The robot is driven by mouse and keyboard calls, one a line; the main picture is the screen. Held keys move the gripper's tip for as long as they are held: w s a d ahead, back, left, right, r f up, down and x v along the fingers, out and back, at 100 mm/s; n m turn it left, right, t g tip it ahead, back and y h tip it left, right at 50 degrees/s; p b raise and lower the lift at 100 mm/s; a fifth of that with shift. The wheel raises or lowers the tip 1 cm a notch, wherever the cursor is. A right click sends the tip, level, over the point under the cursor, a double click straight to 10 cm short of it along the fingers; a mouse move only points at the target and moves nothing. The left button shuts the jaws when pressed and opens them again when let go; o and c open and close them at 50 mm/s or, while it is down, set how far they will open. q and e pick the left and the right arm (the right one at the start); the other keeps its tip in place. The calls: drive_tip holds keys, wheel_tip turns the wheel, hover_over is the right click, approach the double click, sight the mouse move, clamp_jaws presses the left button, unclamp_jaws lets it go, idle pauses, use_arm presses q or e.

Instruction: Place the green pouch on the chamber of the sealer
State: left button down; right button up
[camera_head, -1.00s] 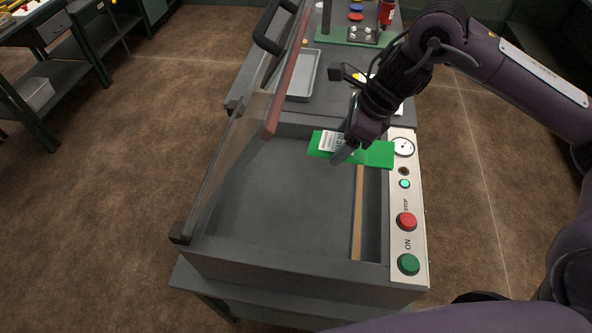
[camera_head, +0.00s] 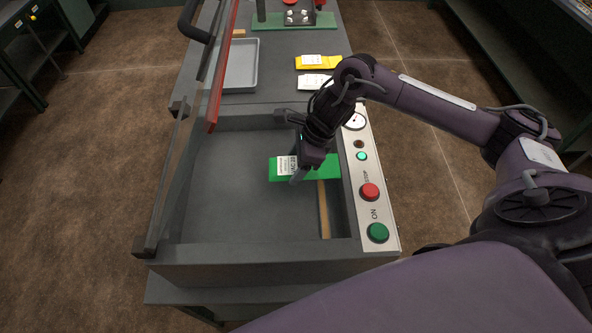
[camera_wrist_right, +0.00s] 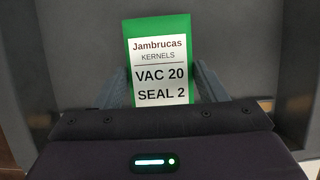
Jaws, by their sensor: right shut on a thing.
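The green pouch (camera_head: 318,168) with a white label is over the right part of the sealer's chamber (camera_head: 230,200), its right end above the tan sealing bar (camera_head: 323,208). My right gripper (camera_head: 298,174) is shut on the pouch. In the right wrist view the pouch (camera_wrist_right: 160,30) sits between the two fingers (camera_wrist_right: 160,90), its label reading "Jambrucas KERNELS VAC 20 SEAL 2". I cannot tell whether the pouch touches the chamber floor. The sealer's lid (camera_head: 170,180) stands raised on the left. My left gripper is not in view.
The panel right of the chamber carries a gauge (camera_head: 354,121), a red STOP button (camera_head: 369,192) and a green ON button (camera_head: 377,232). Behind the chamber lie a grey tray (camera_head: 241,66), a yellow pouch (camera_head: 318,62) and a white pouch (camera_head: 313,82).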

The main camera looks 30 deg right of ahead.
wheel_tip(320, 180, down, 4)
drive_tip(key=shift+f+p, duration=0.25)
drive_tip(key=shift+p, duration=0.2)
drive_tip(key=o, duration=1)
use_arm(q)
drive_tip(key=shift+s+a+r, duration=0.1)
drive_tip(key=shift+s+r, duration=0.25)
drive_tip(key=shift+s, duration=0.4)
use_arm(e)
drive_tip(key=shift+o, duration=0.2)
use_arm(q)
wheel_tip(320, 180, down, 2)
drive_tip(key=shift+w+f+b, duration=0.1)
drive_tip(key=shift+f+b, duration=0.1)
drive_tip(key=shift+b, duration=1.05)
use_arm(e)
drive_tip(key=v, duration=1.2)
